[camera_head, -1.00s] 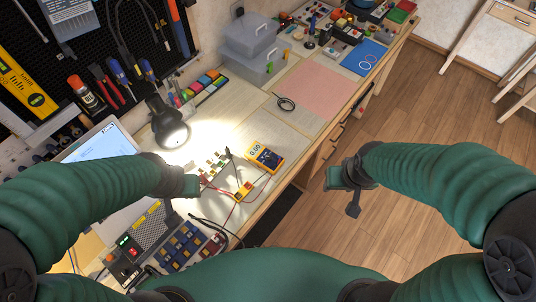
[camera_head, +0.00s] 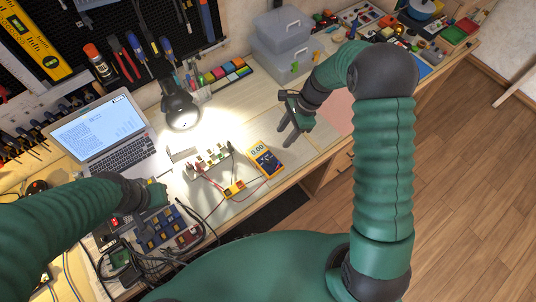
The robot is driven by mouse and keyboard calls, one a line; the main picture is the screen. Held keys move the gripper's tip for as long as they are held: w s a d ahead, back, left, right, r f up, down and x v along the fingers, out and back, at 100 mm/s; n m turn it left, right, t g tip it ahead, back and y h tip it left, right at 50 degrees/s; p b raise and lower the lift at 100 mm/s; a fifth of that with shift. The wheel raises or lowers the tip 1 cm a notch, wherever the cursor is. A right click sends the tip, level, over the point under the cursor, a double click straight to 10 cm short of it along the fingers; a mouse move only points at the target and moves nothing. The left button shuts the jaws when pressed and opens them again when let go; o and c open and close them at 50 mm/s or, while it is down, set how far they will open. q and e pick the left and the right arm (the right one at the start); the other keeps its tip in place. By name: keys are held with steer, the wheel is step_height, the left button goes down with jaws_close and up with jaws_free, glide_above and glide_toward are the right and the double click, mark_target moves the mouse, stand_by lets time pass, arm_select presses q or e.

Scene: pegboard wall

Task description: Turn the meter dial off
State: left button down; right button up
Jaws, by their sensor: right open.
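The yellow multimeter (camera_head: 265,160) lies on the workbench near its front edge, its display reading 0.00 and its dark dial (camera_head: 266,162) facing up. Red and dark leads run from it to the left. My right gripper (camera_head: 287,133) is open and empty, above and to the right of the meter and apart from it. My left gripper (camera_head: 160,193) is over the parts bins at the left, well away from the meter; its fingers are too unclear to tell their state.
A lit lamp (camera_head: 180,108) and a laptop (camera_head: 100,132) stand left of the meter. A small circuit board (camera_head: 208,160) lies close by on its left. Grey boxes (camera_head: 283,42) stand behind. The pink mat (camera_head: 339,108) is partly hidden by my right arm.

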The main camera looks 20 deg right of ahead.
glide_above(271, 159)
steer(key=d, duration=0.1)
step_height(271, 159, down, 6)
steer(key=f, duration=0.2)
steer(key=f+p, duration=0.1)
steer(key=f, duration=0.4)
steer(key=shift+d, duration=0.25)
steer(key=shift+a+f, duration=0.2)
steer(key=shift+f, duration=0.1)
steer(key=shift+a, duration=1.05)
steer(key=shift+c, duration=2)
steer(key=shift+d, duration=0.3)
steer(key=shift+c, duration=1.2)
arm_select(q)
steer(key=shift+s+d+r, duration=0.1)
steer(key=shift+r, duration=0.6)
arm_select(e)
steer(key=shift+d, duration=0.45)
jaws_close()
